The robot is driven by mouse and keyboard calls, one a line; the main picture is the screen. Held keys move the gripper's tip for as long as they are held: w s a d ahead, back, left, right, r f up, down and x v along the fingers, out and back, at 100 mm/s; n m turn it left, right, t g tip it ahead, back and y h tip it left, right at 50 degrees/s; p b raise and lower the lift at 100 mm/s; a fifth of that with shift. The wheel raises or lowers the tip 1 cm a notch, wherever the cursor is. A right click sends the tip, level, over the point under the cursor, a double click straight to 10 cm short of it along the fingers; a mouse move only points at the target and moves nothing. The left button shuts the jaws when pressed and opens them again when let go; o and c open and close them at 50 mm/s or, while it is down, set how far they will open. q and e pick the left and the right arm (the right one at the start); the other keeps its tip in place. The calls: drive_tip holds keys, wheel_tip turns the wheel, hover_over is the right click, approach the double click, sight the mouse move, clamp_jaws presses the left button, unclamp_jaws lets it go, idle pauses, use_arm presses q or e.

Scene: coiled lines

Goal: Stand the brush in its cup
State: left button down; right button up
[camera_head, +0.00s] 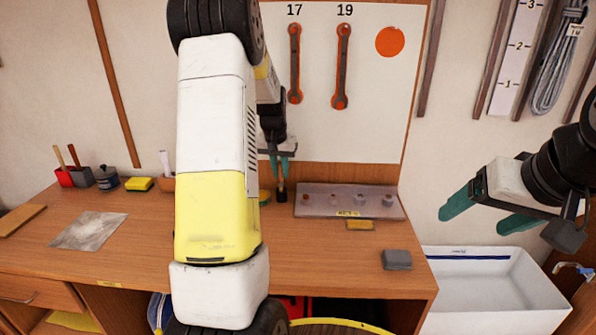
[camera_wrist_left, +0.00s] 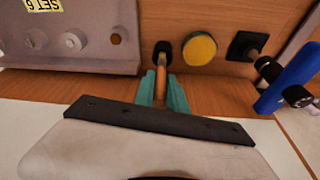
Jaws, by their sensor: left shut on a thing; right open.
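My left gripper (camera_head: 283,165) points down over the back of the bench, with green fingers shut on a thin brown handle, the brush (camera_wrist_left: 161,78). A small dark block (camera_head: 281,196) is at the lower end of this handle, and it also shows in the left wrist view (camera_wrist_left: 162,48). I cannot tell whether it is the brush head or a cup around it. My right gripper (camera_head: 482,212) is open and empty, above the white bin.
A grey SET 6 tray (camera_head: 315,202) lies right of my left gripper. A yellow round thing (camera_wrist_left: 200,49) and a blue thing (camera_wrist_left: 287,82) are close by. Red (camera_head: 64,177) and grey (camera_head: 82,177) cups holding handles stand far left. The white bin (camera_head: 490,290) is at right.

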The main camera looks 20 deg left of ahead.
use_arm(q)
drive_tip(key=shift+f, duration=0.75)
drive_tip(key=shift+f, duration=0.1)
drive_tip(key=shift+f, duration=0.5)
drive_tip(key=c, duration=1.4)
unclamp_jaws()
drive_tip(key=shift+o, duration=0.2)
drive_tip(key=v, duration=1.3)
drive_tip(key=s+d+r+t+h, duration=0.1)
drive_tip(key=s+d+r, duration=0.3)
drive_tip(key=s+d, duration=0.15)
drive_tip(key=s+d+r+t, duration=0.1)
drive_tip(key=s+d+r, duration=0.3)
drive_tip(key=s, duration=0.3)
drive_tip(key=s+d+f, duration=0.1)
drive_tip(key=s+d, duration=0.2)
drive_tip(key=s, duration=0.4)
drive_tip(key=s+d+f+m+t+h, duration=0.1)
drive_tip(key=s+d, duration=0.3)
drive_tip(key=s, duration=0.4)
